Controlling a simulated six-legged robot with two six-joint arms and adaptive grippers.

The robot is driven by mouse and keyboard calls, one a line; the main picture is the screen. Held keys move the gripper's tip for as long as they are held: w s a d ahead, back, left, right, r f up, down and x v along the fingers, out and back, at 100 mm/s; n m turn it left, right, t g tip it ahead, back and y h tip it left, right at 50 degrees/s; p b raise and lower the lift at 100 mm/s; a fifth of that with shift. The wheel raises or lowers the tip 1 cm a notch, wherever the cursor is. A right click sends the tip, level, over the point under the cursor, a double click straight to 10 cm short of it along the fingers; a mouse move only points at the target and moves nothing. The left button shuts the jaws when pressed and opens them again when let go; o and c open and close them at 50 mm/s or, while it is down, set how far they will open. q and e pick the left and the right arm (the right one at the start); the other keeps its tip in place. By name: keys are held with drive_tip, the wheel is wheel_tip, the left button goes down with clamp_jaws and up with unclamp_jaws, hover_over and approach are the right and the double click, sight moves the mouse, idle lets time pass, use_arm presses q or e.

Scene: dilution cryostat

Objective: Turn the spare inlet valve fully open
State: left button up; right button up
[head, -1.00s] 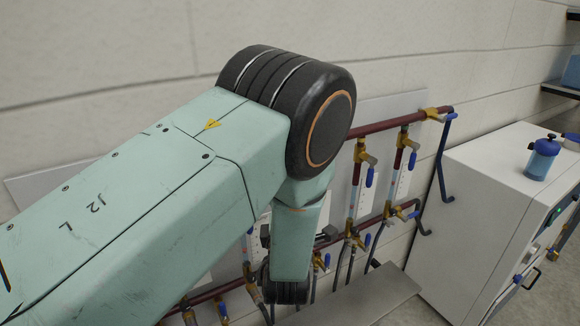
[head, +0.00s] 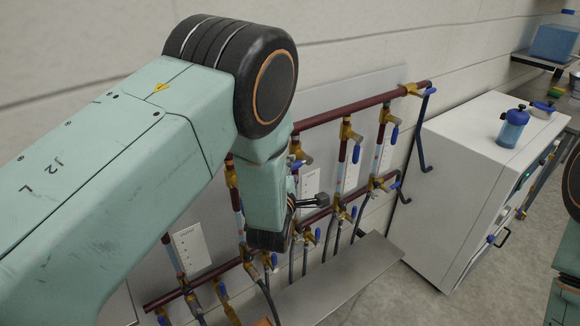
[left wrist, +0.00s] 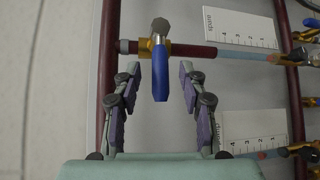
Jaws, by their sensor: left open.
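In the left wrist view a brass valve (left wrist: 152,46) with a blue lever (left wrist: 160,76) sits on a branch pipe. The lever points down the picture, crosswise to the pipe. My left gripper (left wrist: 160,70) is open, with one finger on each side of the lever and a visible gap at both sides. In the head view the left gripper (head: 315,201) points right, in front of the valve panel. My right gripper is out of view.
A dark red upper pipe (head: 370,112) and a lower pipe carry several other blue-levered valves close by. A grey ledge (head: 345,280) lies below. A white cabinet (head: 480,150) with a blue bottle (head: 513,127) stands to the right.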

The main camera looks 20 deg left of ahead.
use_arm(q)
drive_tip(key=shift+w+a+f, duration=0.1)
drive_tip(key=shift+w+a, duration=0.1)
drive_tip(key=shift+w, duration=0.35)
drive_tip(key=shift+w+a+f, duration=0.1)
drive_tip(key=shift+w+a, duration=0.1)
drive_tip(key=shift+w, duration=0.3)
drive_tip(key=shift+w+d, duration=0.1)
drive_tip(key=shift+w, duration=0.15)
drive_tip(key=shift+s+d, duration=0.1)
drive_tip(key=shift+c, duration=0.2)
drive_tip(key=shift+s, duration=0.15)
drive_tip(key=shift+c, duration=1.4)
drive_tip(key=shift+a, duration=0.2)
drive_tip(key=c, duration=0.3)
drive_tip(key=shift+d, duration=0.1)
clamp_jaws()
